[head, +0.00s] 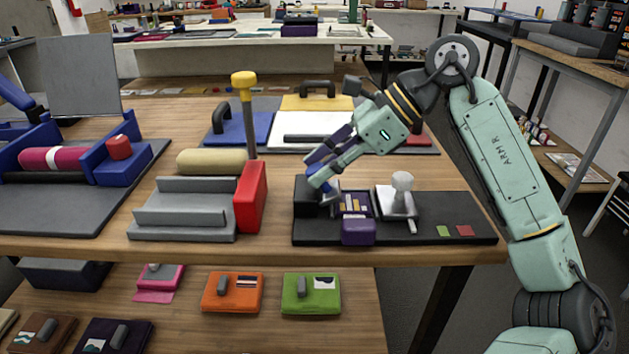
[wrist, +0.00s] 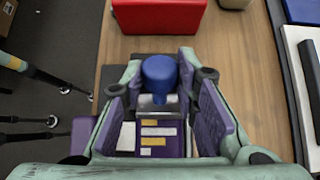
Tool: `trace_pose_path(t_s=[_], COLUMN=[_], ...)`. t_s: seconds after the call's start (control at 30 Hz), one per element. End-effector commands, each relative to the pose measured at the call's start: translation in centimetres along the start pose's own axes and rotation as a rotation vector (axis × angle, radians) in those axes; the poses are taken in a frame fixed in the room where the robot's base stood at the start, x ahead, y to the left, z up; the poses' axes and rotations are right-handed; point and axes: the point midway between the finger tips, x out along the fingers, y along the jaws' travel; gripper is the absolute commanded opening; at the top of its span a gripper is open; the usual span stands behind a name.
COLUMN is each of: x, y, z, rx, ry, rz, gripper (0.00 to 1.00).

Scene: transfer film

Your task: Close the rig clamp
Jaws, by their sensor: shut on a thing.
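The rig is a black base (head: 270,240) near the table's front edge. It carries a dark block (head: 305,196) at the left, a purple plate with yellow and white strips (head: 355,204) and a purple block (head: 358,232) in front. The clamp has a blue knob, which shows in the wrist view (wrist: 159,72) on a grey metal piece. My gripper (head: 320,183) reaches down over the left part of the rig. Its purple-padded fingers stand on either side of the clamp and are shut on it. The fingers partly hide the clamp in the head view; the exact contact is hard to see.
A pale round knob on a light plate (head: 402,194) stands right of the purple plate, with green and red squares beyond. A red block (head: 250,197) with a yellow-topped post stands left of the rig. Blue, white and yellow handled boards lie behind.

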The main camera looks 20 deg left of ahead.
Motion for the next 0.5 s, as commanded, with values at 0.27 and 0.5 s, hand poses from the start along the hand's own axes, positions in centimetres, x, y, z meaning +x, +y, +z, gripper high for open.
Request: trace_pose_path(t_s=[0.27,0.5], x=[-0.38,-0.7], y=[-0.05,-0.05], z=[-1.13,-1.36], rx=[0.0,0.001], ry=[-0.17,-0.236], rz=[-0.001,-0.001], gripper=[0.0,0.0])
